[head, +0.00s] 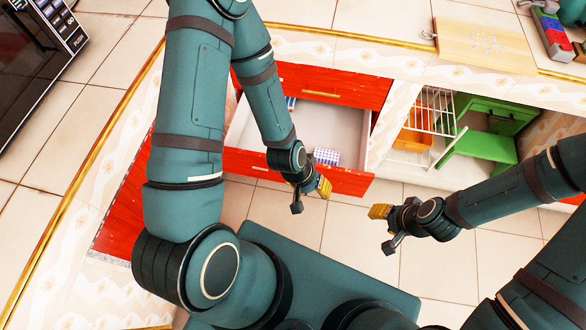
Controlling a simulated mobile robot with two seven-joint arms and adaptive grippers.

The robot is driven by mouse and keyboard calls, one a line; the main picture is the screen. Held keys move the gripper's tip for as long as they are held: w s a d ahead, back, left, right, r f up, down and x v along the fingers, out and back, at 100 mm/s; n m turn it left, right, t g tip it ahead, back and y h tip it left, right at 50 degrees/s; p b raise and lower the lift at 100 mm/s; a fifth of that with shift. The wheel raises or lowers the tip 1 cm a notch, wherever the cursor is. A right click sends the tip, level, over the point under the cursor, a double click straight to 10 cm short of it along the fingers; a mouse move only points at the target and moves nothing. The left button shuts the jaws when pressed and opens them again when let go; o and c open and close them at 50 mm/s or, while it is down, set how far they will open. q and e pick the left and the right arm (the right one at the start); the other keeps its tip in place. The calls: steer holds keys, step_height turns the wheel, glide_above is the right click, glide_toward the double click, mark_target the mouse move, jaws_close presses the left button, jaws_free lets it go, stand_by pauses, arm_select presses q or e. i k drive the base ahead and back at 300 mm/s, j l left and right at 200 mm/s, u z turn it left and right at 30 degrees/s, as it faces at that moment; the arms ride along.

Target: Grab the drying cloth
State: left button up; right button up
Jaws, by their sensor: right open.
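A small folded blue-and-white checked cloth (326,156) lies inside the open red drawer (350,182), near its front wall. A bit of another blue patterned item (290,102) shows at the drawer's back, mostly hidden by my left arm. My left gripper (311,198) is over the drawer's front edge, just below the checked cloth in the picture. Its fingers are apart and it looks empty. My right gripper (384,229) is open and empty over the tiled floor, to the right of the drawer and apart from it.
To the right, an open compartment holds a white wire rack (435,110) and a green shelf unit (487,145). A wooden board (485,45) lies on the counter above. A dark microwave (30,70) stands at upper left. Floor between the grippers is clear.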

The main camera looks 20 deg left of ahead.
mark_target(325, 156)
steer(key=i+l+u, duration=0.8)
steer(key=k+l, duration=0.1)
